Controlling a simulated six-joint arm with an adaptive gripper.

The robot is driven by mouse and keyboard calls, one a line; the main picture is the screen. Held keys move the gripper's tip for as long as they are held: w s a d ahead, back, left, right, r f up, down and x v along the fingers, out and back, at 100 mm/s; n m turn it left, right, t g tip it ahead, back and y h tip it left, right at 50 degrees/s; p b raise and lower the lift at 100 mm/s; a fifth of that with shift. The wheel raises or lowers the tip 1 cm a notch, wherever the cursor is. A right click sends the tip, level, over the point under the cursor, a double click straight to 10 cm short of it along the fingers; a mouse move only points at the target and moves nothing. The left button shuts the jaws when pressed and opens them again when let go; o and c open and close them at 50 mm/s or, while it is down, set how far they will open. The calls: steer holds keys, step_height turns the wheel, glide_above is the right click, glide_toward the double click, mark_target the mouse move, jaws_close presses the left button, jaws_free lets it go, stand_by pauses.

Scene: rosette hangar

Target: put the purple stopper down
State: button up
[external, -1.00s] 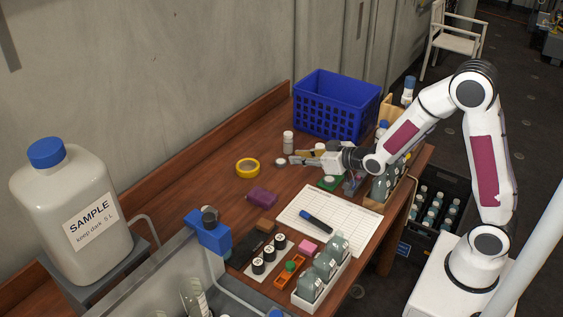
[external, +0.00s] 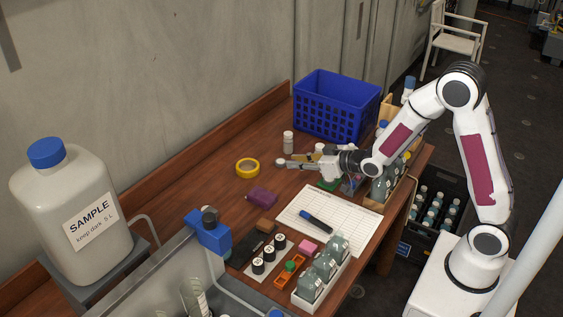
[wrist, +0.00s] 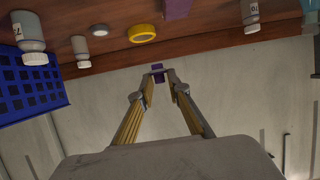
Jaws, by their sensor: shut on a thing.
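The purple stopper (wrist: 158,73) shows in the wrist view between my fingertips, small and partly covered by them. My gripper (wrist: 158,69) is shut on it. In the external view my gripper (external: 284,163) reaches left over the rear part of the wooden table (external: 226,207), near the yellow tape roll (external: 247,168). I cannot make out the stopper there. The gap between it and the table top cannot be told.
A blue crate (external: 335,104) stands behind my gripper, with a white-capped vial (external: 288,141) close by. A purple block (external: 261,197) and a paper sheet (external: 325,219) lie nearer the front. Some bare wood shows between the tape and the vial.

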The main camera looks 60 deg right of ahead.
steer(key=s+a+f+n+g+y, duration=0.15)
steer(key=a+n+g+y, duration=0.45)
steer(key=a+n+y, duration=0.7)
steer(key=s+a+n+g, duration=0.2)
steer(key=s+a+g, duration=0.1)
steer(key=s, duration=0.3)
steer(key=s+a+f+n+g, duration=0.1)
steer(key=s+a+n+g, duration=0.1)
steer(key=s+a+g, duration=0.2)
steer(key=s, duration=0.3)
steer(key=shift+s+a+g, duration=0.25)
steer(key=shift+g, duration=0.05)
steer(key=shift+f, duration=0.1)
steer(key=shift+f, duration=2.5)
